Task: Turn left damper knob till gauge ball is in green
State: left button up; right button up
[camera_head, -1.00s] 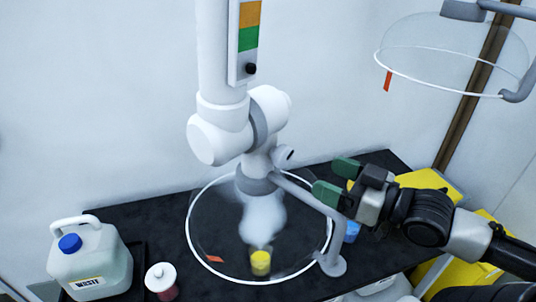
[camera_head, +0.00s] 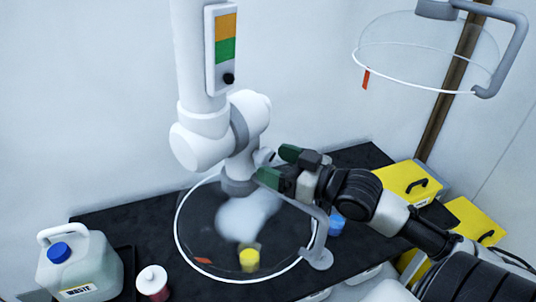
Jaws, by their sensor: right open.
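The gauge (camera_head: 208,60) is a panel on the white extraction arm's upright tube, with an orange band above a green band (camera_head: 226,50). Its black gauge ball (camera_head: 228,79) sits below the green band, on the white part. The grey damper knob (camera_head: 266,157) is on the joint above the clear hood. My right gripper (camera_head: 279,165) has green fingertips spread apart, close to the knob's right side; I cannot tell whether they touch it. My left gripper is not in view.
The round clear hood (camera_head: 190,262) hangs over a yellow-capped vessel (camera_head: 249,260) with white vapour. A waste jug (camera_head: 80,265) and a white-lidded jar (camera_head: 152,282) stand left. Yellow cases (camera_head: 400,180) are at right. A second hood (camera_head: 425,60) hangs upper right.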

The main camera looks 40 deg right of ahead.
jog(key=shift+p+x, duration=0.4)
jog(key=shift+x, duration=0.85)
jog(key=c, duration=0.9)
jog(key=n, duration=0.3)
jog(key=shift+r+p, duration=0.1)
jog(key=shift+p, duration=0.25)
jog(key=shift+n+h, duration=0.3)
jog(key=shift+n, duration=0.5)
jog(key=o, duration=0.9)
jog(key=shift+s, duration=0.1)
